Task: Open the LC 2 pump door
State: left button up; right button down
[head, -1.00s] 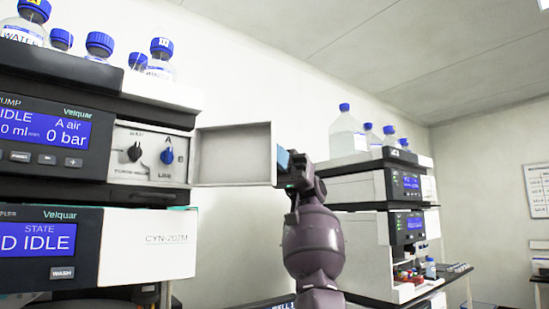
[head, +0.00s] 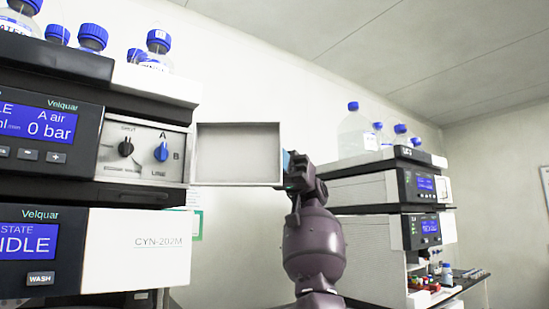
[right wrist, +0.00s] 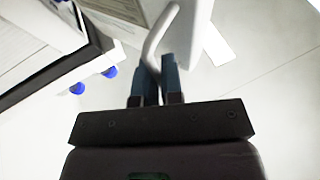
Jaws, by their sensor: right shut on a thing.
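The pump door (head: 239,154) stands swung open to the right of the pump module in the head view, its shallow inner side facing me. Behind where it closes, the pump panel (head: 145,151) is exposed, with a black knob (head: 126,148) and a blue knob (head: 161,152). My right gripper (head: 288,162) is at the door's free right edge. In the right wrist view its blue fingers (right wrist: 157,82) are shut on a curved pale handle (right wrist: 158,35) on the door. The contact itself is partly hidden in the head view. My left gripper is in neither view.
Below the pump is a module with a white front (head: 136,247) marked CYN-202M. Blue-capped bottles (head: 158,48) stand on top of the stack. A second instrument stack (head: 385,210) stands at the right, behind my right arm. Wall and open air lie between the stacks.

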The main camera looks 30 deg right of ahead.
jog(key=shift+a, duration=0.1)
jog(key=c, duration=1.6)
grip_release()
jog(key=shift+a, duration=0.1)
jog(key=b+v, duration=0.1)
jog(key=v, duration=1)
jog(key=shift+a+r, duration=0.1)
